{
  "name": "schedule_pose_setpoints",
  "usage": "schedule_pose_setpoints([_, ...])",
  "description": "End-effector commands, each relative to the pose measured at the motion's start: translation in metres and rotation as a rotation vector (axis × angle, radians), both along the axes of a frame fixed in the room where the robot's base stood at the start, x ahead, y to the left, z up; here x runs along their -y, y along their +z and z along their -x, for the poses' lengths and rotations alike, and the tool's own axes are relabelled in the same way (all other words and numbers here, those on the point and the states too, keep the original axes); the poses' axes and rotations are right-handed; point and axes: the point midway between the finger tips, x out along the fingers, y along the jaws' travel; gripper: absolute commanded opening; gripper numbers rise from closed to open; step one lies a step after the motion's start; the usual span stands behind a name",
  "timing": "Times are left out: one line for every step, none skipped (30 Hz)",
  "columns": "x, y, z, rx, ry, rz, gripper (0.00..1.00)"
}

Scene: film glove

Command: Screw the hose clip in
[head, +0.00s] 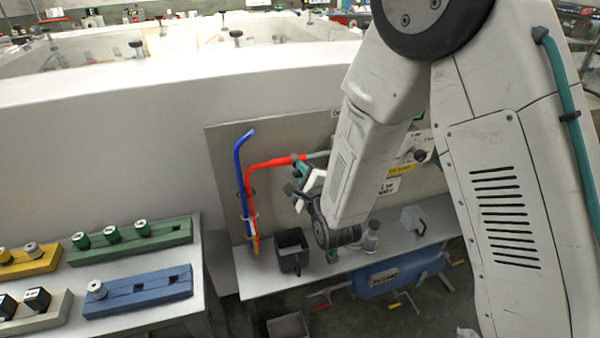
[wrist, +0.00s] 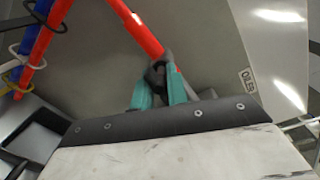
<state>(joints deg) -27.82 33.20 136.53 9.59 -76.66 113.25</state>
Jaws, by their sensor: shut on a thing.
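The red hose (head: 265,164) runs up the grey panel and bends right; it also crosses the top of the wrist view (wrist: 139,33). A small dark piece, which looks like the hose clip (wrist: 157,72), sits at the red hose near its right end. My gripper (wrist: 158,88) has teal fingers closed on this dark piece from below. In the head view my gripper (head: 300,182) is beside the hose's right end, partly covered by my wrist. Whether the clip is seated in the panel cannot be seen.
A blue hose (head: 239,165) runs beside the red one, with several loop clips around the bundle. A black bin (head: 292,251) stands on the shelf below. A grey fitting (head: 371,237) and a clear block (head: 412,218) stand further right. Coloured racks with knobs fill the left table.

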Motion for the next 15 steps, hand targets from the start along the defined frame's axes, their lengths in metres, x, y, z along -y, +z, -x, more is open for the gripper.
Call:
schedule_pose_setpoints([0.0002,-0.0043,0.0027,-0.022,0.003,-0.037,0.0])
schedule_pose_setpoints([0.0001,-0.0044,0.0028,-0.031,0.003,-0.064,0.0])
schedule_pose_setpoints([0.0,-0.0044,0.0029,-0.041,0.004,-0.101,0.0])
schedule_pose_setpoints([0.0,-0.0044,0.0029,-0.049,0.003,-0.127,0.0])
schedule_pose_setpoints([-0.0001,-0.0044,0.0029,-0.057,0.003,-0.155,0.0])
schedule_pose_setpoints([-0.0001,-0.0045,0.0031,-0.067,0.003,-0.192,0.0])
schedule_pose_setpoints([-0.0001,-0.0045,0.0031,-0.075,0.003,-0.219,0.0])
schedule_pose_setpoints([-0.0002,-0.0046,0.0031,-0.084,0.002,-0.247,0.0])
schedule_pose_setpoints([-0.0001,-0.0048,0.0031,-0.095,0.002,-0.283,0.0])
schedule_pose_setpoints([-0.0001,-0.0049,0.0032,-0.102,0.002,-0.31,0.0])
schedule_pose_setpoints([-0.0002,-0.005,0.0032,-0.11,0.002,-0.337,0.0])
schedule_pose_setpoints([-0.0003,-0.0052,0.0032,-0.122,0.002,-0.374,0.0])
schedule_pose_setpoints([-0.0003,-0.0053,0.0034,-0.13,0.002,-0.401,0.0])
schedule_pose_setpoints([-0.0003,-0.0054,0.0034,-0.137,0.002,-0.428,0.0])
schedule_pose_setpoints([-0.0004,-0.0053,0.0034,-0.148,0.002,-0.464,0.0])
